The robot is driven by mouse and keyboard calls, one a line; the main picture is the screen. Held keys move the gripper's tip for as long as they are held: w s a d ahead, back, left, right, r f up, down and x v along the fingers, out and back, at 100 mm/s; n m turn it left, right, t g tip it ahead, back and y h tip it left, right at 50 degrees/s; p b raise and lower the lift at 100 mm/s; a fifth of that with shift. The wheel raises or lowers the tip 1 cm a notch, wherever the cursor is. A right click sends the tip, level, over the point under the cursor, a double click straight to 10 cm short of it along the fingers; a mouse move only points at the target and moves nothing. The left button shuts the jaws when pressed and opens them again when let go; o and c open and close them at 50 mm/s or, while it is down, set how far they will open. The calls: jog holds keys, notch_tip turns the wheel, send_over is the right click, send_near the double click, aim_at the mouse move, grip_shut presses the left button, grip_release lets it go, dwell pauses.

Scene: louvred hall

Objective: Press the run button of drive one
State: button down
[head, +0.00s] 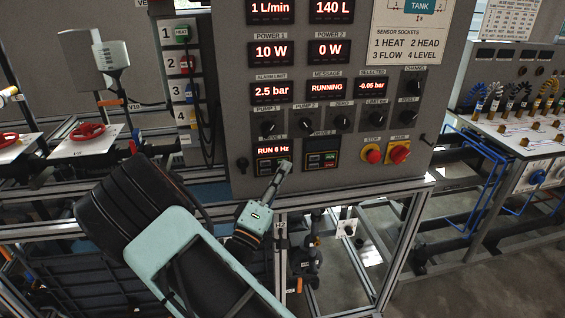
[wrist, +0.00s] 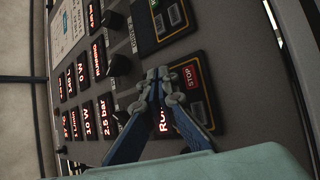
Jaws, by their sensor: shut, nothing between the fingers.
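The drive one keypad (head: 266,166) is on the lower part of the grey control panel, and its display (head: 273,150) reads "RUN 6 Hz". My gripper (head: 284,165) is shut and empty, its tips at the right side of this keypad. In the wrist view my gripper's tips (wrist: 165,75) are in front of the keypad, just beside its red STOP button (wrist: 191,76). The run button cannot be made out; the fingers cover part of the keypad and display. I cannot tell whether the tips touch the panel. The message display (head: 328,88) reads "RUNNING".
The drive two unit (head: 322,155) is just right of drive one. A red stop button (head: 373,154) and a red rotary main switch (head: 399,152) are further right. A row of black knobs (head: 304,121) sits above the drives. A metal frame rail (head: 350,191) runs below the panel.

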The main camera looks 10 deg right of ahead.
jog(key=shift+s, duration=0.4)
jog(key=shift+s, duration=0.1)
jog(key=s, duration=0.4)
jog(key=shift+s, duration=0.4)
dwell(0.4)
